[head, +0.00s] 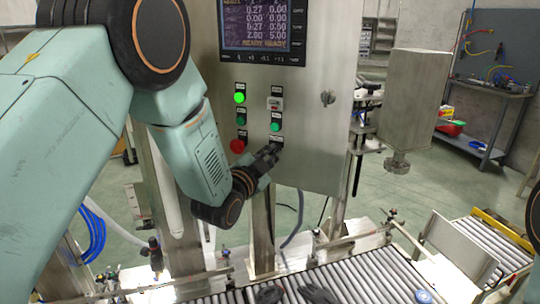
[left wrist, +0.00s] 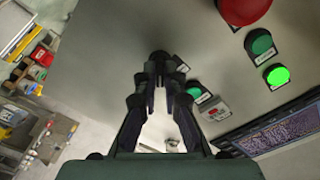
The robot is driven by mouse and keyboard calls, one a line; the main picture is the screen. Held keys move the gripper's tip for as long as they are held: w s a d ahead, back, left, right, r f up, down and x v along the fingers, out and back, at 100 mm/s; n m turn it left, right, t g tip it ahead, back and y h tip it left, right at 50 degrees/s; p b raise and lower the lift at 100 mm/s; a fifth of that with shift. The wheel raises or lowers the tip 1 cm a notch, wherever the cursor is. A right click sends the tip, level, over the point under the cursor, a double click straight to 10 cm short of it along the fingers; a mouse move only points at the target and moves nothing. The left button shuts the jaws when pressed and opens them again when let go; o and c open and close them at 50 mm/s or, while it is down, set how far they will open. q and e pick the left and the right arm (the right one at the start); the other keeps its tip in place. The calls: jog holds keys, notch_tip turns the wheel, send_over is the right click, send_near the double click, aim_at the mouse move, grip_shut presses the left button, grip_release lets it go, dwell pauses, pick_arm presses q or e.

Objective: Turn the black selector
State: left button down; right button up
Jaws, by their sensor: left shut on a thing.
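The black selector (left wrist: 160,57) is a small dark knob at the bottom of the right column of controls on the steel cabinet front. A labelled plate sits beside it. My left gripper (head: 271,152) is at this knob, its fingers closed around it. In the left wrist view the left gripper (left wrist: 161,78) points straight at the panel with both fingertips at the knob. The fingers hide most of the selector, so I cannot tell which way it points.
Above the selector are a green button (head: 275,127) and a small light-coloured switch (head: 274,103). A lit green button (head: 239,98) and a red button (head: 237,146) are to the left. A display (head: 262,28) is above. A roller conveyor (head: 365,277) runs below.

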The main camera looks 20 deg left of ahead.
pick_arm(q)
jog(key=c, duration=1.5)
grip_release()
jog(key=shift+r, duration=0.1)
jog(key=shift+o, duration=0.2)
jog(key=s+a, duration=0.2)
jog(key=s, duration=0.9)
jog(key=shift+s, duration=0.35)
